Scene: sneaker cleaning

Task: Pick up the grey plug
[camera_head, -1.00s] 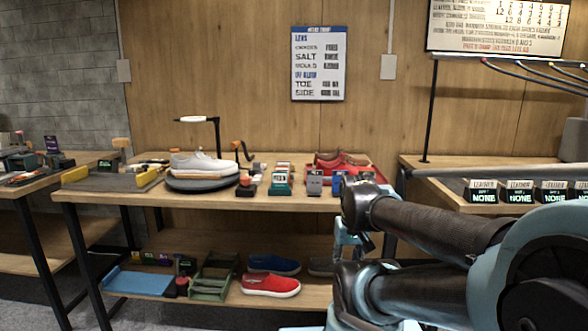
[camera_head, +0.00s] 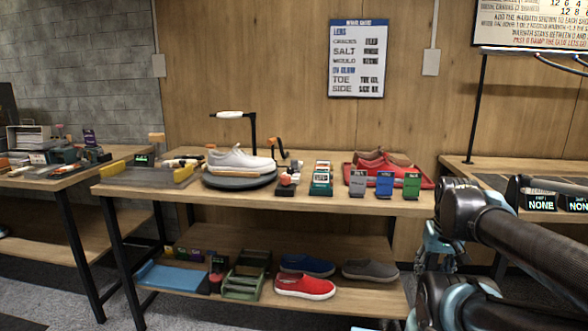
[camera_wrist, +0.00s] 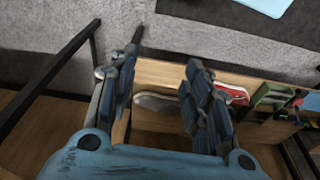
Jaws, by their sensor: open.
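A small grey block (camera_head: 357,184) stands upright at the front right of the middle table, beside a blue block (camera_head: 384,184) and a green block (camera_head: 411,185). It looks like the grey plug, but I cannot tell for sure. In the wrist view, my gripper (camera_wrist: 163,90) is open with nothing between its fingertips. It points down past the lower shelf and floor, away from the grey block. The wrist view does not show the grey block.
A white sneaker (camera_head: 240,160) sits on a round dark stand. A red tray (camera_head: 427,183) holds red shoes behind the blocks. On the lower shelf are red (camera_head: 305,287), blue (camera_head: 306,265) and grey (camera_head: 371,270) shoes. A right-hand table (camera_head: 455,162) stands beyond my arm.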

